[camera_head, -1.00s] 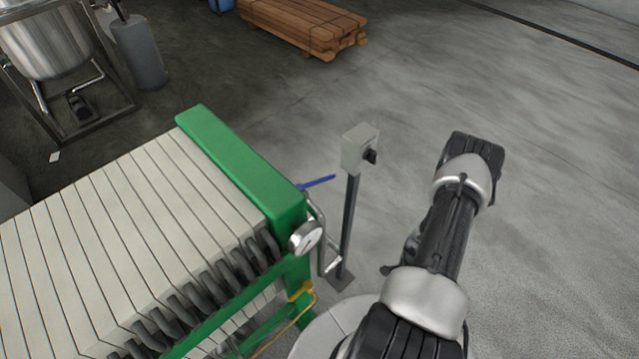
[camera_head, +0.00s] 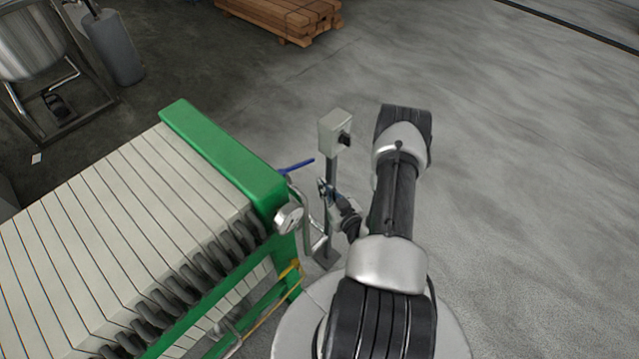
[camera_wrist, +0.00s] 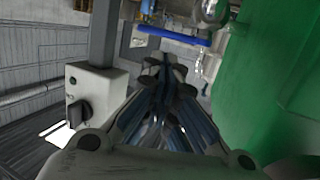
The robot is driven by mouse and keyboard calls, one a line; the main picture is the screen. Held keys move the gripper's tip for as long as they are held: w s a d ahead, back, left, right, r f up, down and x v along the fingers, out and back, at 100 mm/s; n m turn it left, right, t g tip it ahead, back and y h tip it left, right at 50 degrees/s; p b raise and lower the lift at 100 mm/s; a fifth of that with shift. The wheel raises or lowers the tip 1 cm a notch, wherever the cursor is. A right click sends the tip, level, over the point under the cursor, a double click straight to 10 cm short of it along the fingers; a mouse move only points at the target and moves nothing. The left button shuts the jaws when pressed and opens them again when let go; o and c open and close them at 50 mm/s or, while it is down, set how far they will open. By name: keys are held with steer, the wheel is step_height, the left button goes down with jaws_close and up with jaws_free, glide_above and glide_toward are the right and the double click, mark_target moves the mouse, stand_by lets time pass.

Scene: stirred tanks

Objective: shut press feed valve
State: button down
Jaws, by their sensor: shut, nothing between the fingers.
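The blue valve lever (camera_head: 297,166) sticks out to the right from behind the green end of the press, at the top of the feed pipe. In the wrist view the blue lever (camera_wrist: 174,34) lies crosswise beyond my fingertips, by a metal valve body (camera_wrist: 212,10). My gripper (camera_head: 323,187) is just right of and below the lever in the head view, in front of the grey post. In the wrist view my gripper (camera_wrist: 164,68) has its fingers together and empty, with a gap to the lever. The valve body is mostly hidden in the head view.
A grey switch box (camera_head: 334,131) with a black knob stands on a post close to my gripper. Stacked timber (camera_head: 285,15) lies far off. Floor to the right is clear.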

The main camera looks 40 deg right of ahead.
mark_target(305, 162)
steer(key=b+x, duration=0.1)
steer(key=x, duration=1.1)
steer(key=shift+w+d+b, duration=0.1)
steer(key=shift+b, duration=0.3)
steer(key=w+d+b, duration=0.1)
steer(key=w+b, duration=0.1)
steer(key=shift+d+f+b, duration=0.1)
steer(key=shift+f+b, duration=0.05)
steer(key=shift+b, duration=0.2)
steer(key=shift+w+d+b, duration=0.15)
steer(key=shift+w+b, duration=0.2)
steer(key=shift+w, duration=0.05)
